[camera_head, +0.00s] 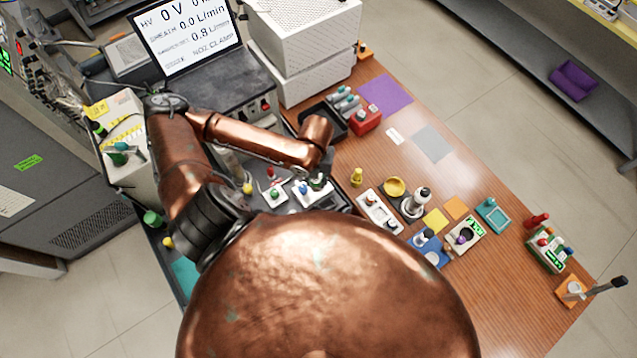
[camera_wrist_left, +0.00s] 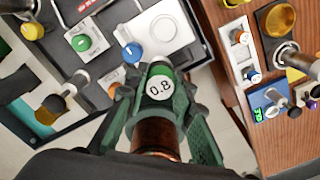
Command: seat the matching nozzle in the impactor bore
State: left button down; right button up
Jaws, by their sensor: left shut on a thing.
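My left gripper (camera_wrist_left: 160,100) is shut on a small round piece, seen end-on, whose white face (camera_wrist_left: 159,88) reads "0.8". In the head view the gripper's green fingers (camera_head: 318,182) show only in part beyond my copper forearm, and the held piece cannot be made out there. I cannot tell which opening is the impactor bore. My right gripper is not in view.
White plates with a blue knob (camera_wrist_left: 131,51) and a green knob (camera_wrist_left: 82,43) lie close to my left gripper. A yellow dish (camera_head: 395,187), a blue stand (camera_head: 428,252) and a teal tray (camera_head: 492,215) crowd the wooden table. Its far right has clear patches.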

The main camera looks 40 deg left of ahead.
pick_arm(q)
jog(key=shift+w+a+f+b, duration=0.2)
jog(key=shift+w+f+b, duration=0.15)
jog(key=shift+f+b, duration=0.2)
jog(key=shift+w+a+f+b, duration=0.2)
jog(key=shift+w+f+b, duration=0.1)
jog(key=shift+f+b, duration=0.25)
jog(key=shift+w+a+f, duration=0.45)
jog(key=shift+w+f, duration=0.3)
jog(key=shift+f, duration=0.1)
jog(key=shift+w+a+f, duration=0.35)
jog(key=shift+w+f, duration=0.05)
jog(key=shift+f, duration=0.25)
jog(key=shift+f+p, duration=0.4)
jog(key=shift+f, duration=1.05)
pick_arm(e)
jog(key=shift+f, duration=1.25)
pick_arm(q)
jog(key=c, duration=1.7)
grip_release()
jog(key=shift+f, duration=0.1)
jog(key=shift+o, duration=0.2)
notch_tip(320, 180, up, 12)
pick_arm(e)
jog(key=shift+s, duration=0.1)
